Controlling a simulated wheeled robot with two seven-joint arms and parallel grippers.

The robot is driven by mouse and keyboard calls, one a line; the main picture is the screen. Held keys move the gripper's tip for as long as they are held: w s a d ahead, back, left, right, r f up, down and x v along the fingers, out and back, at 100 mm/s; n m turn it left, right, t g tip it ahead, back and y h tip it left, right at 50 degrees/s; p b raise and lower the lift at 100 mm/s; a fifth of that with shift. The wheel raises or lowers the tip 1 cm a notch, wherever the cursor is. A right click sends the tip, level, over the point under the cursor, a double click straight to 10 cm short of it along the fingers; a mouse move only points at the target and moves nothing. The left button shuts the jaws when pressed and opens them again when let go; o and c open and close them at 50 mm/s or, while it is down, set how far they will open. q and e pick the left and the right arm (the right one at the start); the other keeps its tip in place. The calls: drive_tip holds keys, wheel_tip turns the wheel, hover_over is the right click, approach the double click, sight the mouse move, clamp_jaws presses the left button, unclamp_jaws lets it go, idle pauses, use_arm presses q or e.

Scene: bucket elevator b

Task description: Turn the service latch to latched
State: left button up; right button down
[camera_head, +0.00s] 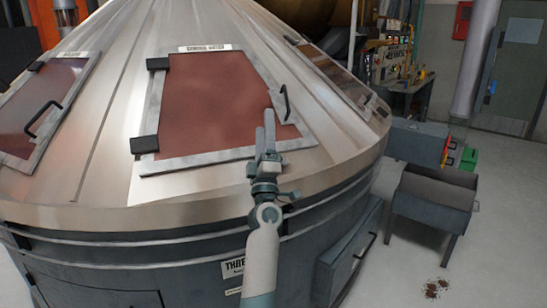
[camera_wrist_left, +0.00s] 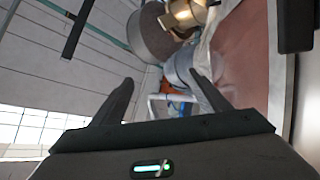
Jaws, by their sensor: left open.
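The service latch looks to be the dark handle (camera_head: 287,103) on a light plate at the right edge of a red-brown hatch (camera_head: 215,100). This hatch lies on the sloping metal cone, with a small blurred label above it. My left gripper (camera_head: 264,120) is just left of and below the handle, in front of the hatch's lower right part. I see no contact with the handle. In the left wrist view the fingers (camera_wrist_left: 163,90) are spread, with nothing between them. The red-brown panel (camera_wrist_left: 243,55) shows to their right there. My right gripper is out of view.
A second red-brown hatch (camera_head: 40,100) with a black handle is at the left of the cone. Black hinges (camera_head: 146,145) sit on the middle hatch's left side.

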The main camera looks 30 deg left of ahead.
use_arm(q)
drive_tip(key=s+a+r+n+g+y, duration=0.1)
drive_tip(key=a+r+n+g, duration=0.1)
drive_tip(key=a+n+g, duration=0.8)
drive_tip(key=s+a+r+n+g+y, duration=0.1)
drive_tip(key=s+a+n+g+y, duration=0.1)
drive_tip(key=a+n+g, duration=0.8)
drive_tip(key=w+d+r+n+h, duration=0.1)
drive_tip(key=w+d+n+h, duration=0.1)
drive_tip(key=d+h, duration=0.5)
drive_tip(key=w+d+r+n+t+h, duration=0.1)
drive_tip(key=w+d+n+h, duration=0.2)
drive_tip(key=d, duration=1.3)
drive_tip(key=w+h, duration=0.2)
drive_tip(key=h, duration=0.2)
drive_tip(key=shift+w, duration=0.3)
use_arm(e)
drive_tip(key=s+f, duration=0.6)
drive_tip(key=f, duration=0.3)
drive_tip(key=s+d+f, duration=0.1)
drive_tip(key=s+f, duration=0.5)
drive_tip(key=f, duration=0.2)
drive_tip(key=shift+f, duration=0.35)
use_arm(q)
drive_tip(key=shift+f, duration=0.2)
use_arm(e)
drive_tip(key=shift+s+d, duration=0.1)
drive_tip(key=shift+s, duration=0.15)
